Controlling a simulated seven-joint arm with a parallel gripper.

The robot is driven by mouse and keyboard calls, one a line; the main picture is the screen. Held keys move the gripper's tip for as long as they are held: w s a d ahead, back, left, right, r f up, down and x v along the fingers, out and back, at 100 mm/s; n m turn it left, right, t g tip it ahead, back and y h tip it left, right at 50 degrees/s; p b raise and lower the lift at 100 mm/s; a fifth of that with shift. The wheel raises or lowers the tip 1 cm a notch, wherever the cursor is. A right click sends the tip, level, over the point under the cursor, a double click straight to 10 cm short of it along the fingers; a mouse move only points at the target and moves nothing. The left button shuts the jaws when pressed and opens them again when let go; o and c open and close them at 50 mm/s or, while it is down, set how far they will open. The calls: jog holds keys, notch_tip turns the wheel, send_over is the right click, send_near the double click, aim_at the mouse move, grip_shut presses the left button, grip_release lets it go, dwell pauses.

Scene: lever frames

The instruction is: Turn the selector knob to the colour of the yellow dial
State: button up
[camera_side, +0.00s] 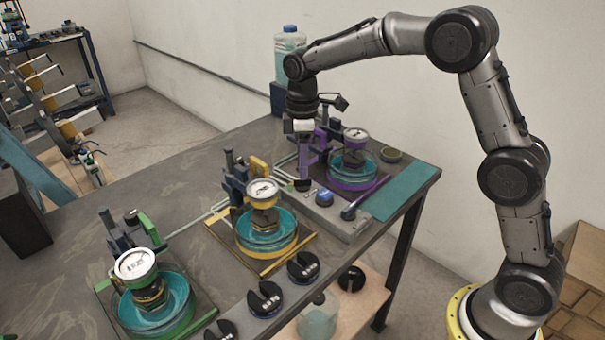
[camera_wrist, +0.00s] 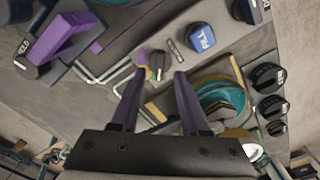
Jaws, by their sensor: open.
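The selector knob (camera_wrist: 157,62) is a small dark knob with coloured marks around it, purple on its left and yellow-green below in the wrist view. It sits on a grey panel (camera_side: 338,222). My gripper (camera_wrist: 160,74) is open and points down over it, with the knob showing between the two fingertips. In the side view my gripper (camera_side: 303,182) hides most of the knob, and I cannot tell whether the fingers touch it. The yellow dial (camera_side: 262,190) is a white-faced gauge on a yellow-trimmed teal basin in the middle of the bench.
A blue FILL knob (camera_wrist: 201,38) is close beside the selector knob. The purple dial (camera_side: 356,135) stands behind, and the green dial (camera_side: 136,264) at front left.

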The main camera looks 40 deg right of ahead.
aim_at(303, 183)
jog(key=shift+f, duration=1.75)
grip_shut()
